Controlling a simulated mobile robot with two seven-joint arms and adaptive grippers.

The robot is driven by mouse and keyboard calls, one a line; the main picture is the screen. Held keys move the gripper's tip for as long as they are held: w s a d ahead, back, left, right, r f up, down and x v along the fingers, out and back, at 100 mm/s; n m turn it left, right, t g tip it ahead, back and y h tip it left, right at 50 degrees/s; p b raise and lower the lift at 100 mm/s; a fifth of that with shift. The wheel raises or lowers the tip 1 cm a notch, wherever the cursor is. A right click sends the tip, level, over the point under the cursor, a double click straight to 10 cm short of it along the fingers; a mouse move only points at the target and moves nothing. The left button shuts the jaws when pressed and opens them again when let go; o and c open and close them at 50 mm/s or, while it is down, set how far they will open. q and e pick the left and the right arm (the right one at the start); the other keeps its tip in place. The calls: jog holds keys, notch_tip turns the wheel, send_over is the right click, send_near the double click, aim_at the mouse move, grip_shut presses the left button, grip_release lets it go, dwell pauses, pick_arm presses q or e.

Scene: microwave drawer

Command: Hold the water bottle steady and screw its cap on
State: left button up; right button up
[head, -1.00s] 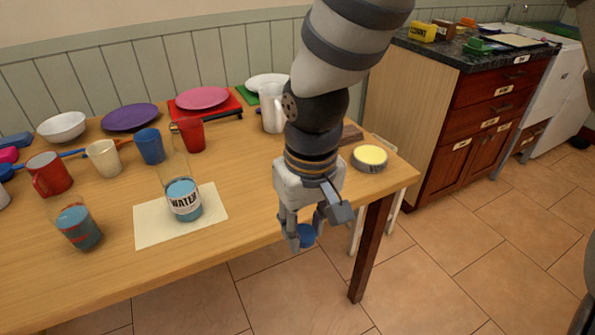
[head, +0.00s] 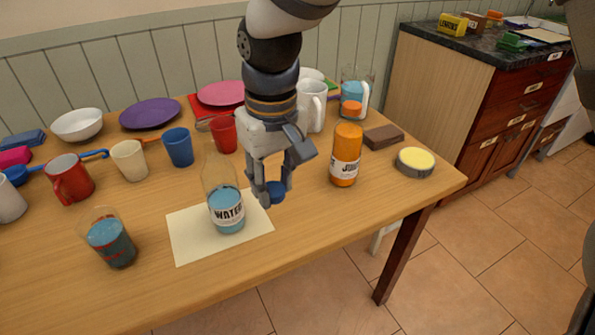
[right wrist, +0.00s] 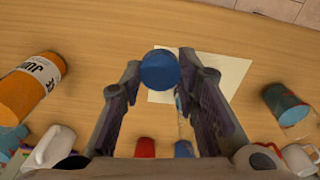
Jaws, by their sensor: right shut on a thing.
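The water bottle (head: 226,210), clear with blue water and a WATER label, stands upright on a cream sheet (head: 190,238) on the table. No cap shows on its neck. My right gripper (head: 268,191) is shut on the blue cap (head: 277,193) to the right of the bottle, apart from it. In the right wrist view the cap (right wrist: 159,69) sits between the fingertips, and the cream sheet (right wrist: 228,72) lies behind. The bottle is mostly hidden there by a finger. My left gripper is not in view.
An orange juice bottle (head: 346,155) stands right of my right gripper. A glass of blue liquid (head: 110,242) stands left of the sheet. Cups, including a blue one (head: 178,148), and plates line the back. The table front is mostly clear.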

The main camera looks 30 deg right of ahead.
jog(key=w+a+r+n, duration=0.2)
jog(key=w+r, duration=0.6)
jog(key=r, duration=0.1)
notch_tip(320, 180, up, 5)
send_over(212, 146)
jog(key=shift+g, duration=0.4)
jog(key=shift+f, duration=2)
